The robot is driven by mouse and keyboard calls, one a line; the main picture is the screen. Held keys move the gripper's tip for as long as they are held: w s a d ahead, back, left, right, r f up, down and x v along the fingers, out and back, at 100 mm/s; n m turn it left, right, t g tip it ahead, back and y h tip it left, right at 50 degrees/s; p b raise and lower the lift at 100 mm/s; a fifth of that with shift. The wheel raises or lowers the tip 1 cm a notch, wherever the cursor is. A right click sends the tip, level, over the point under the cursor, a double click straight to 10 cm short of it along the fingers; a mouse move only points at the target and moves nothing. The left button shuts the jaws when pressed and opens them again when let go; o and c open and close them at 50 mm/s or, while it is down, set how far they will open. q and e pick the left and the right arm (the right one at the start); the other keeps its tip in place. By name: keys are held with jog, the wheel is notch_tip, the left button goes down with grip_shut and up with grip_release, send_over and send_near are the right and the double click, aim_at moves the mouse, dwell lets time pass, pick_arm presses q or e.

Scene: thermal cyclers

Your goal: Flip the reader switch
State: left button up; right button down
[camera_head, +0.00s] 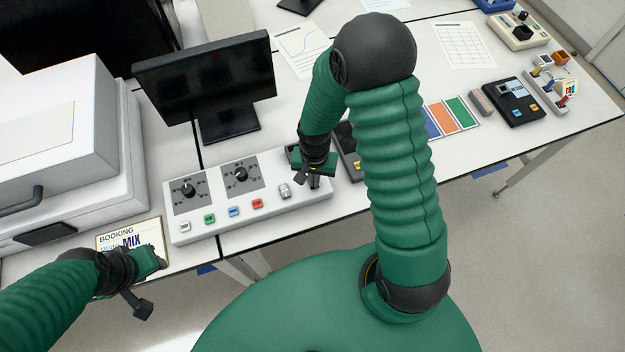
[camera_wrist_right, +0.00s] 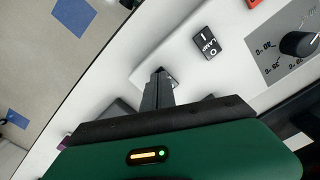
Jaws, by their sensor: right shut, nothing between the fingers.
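The white control panel (camera_head: 240,205) lies along the front of the bench. Its rocker switch (camera_head: 285,191) is marked LAMP in the wrist view (camera_wrist_right: 208,43). My right gripper (camera_head: 313,183) is shut and empty, pointing down over the panel's right end, to the right of the lamp switch. In the wrist view its fingertips (camera_wrist_right: 160,76) are at the panel surface, with a small dark part beside them, mostly hidden. I cannot tell whether they touch it. No reader label is readable. My left gripper (camera_head: 145,283) is at lower left by the booking card; its fingers are unclear.
The panel also has two black knobs (camera_head: 188,190) and several coloured buttons. A monitor (camera_head: 207,85) stands behind it. A white machine (camera_head: 70,150) fills the left. A black device (camera_head: 514,101) and a colour card (camera_head: 452,117) lie to the right.

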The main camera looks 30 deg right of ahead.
jog(key=shift+f+b, duration=0.3)
jog(key=shift+f, duration=0.1)
jog(key=shift+r, duration=0.1)
notch_tip(320, 180, up, 7)
jog(key=p, duration=0.6)
dwell(0.4)
